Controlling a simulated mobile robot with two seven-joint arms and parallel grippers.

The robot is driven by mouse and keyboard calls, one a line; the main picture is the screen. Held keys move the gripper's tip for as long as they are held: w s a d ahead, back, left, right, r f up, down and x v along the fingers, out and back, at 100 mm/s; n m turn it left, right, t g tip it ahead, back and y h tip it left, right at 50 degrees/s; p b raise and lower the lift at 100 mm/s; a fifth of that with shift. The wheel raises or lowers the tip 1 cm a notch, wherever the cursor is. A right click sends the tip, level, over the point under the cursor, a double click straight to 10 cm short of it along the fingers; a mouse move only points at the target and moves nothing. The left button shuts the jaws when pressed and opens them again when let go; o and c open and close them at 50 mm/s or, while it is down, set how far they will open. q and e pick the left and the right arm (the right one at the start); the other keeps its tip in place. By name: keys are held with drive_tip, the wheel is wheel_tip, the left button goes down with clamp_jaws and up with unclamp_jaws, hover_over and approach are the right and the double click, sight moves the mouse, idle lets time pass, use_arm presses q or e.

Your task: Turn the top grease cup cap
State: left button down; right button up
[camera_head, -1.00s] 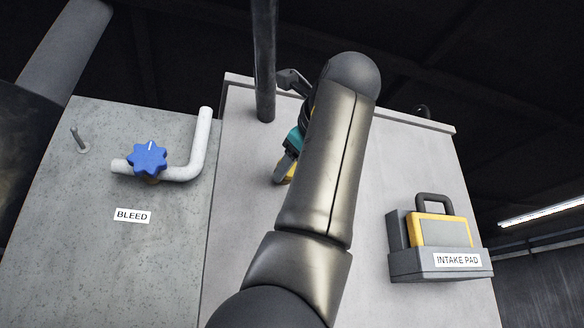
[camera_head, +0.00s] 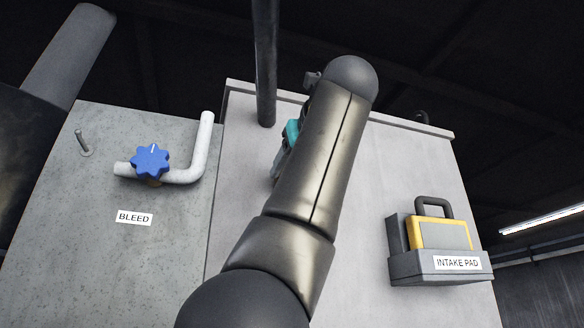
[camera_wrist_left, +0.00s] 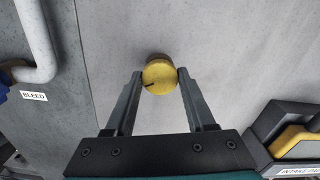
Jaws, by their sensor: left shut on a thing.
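The grease cup cap (camera_wrist_left: 159,76) is round and yellow with a dark mark on its face. It stands out from the grey panel in the left wrist view. My left gripper (camera_wrist_left: 159,78) has one finger on each side of the cap and is shut on it. In the head view my left gripper (camera_head: 279,163) is mostly hidden behind my own arm, and the cap is hidden there. My right gripper is not in view.
A blue star-shaped knob (camera_head: 150,161) on a white bent pipe (camera_head: 203,145) is left, above a BLEED label (camera_head: 134,218). A dark vertical post (camera_head: 265,70) stands near my gripper. A grey INTAKE PAD holder (camera_head: 408,268) with a yellow-edged pad (camera_head: 440,232) is right.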

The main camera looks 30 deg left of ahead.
use_arm(q)
drive_tip(key=shift+f, duration=0.1)
drive_tip(key=shift+c, duration=1.2)
unclamp_jaws()
drive_tip(key=shift+d, duration=0.1)
drive_tip(key=b+v, duration=0.2)
drive_tip(key=v, duration=1.3)
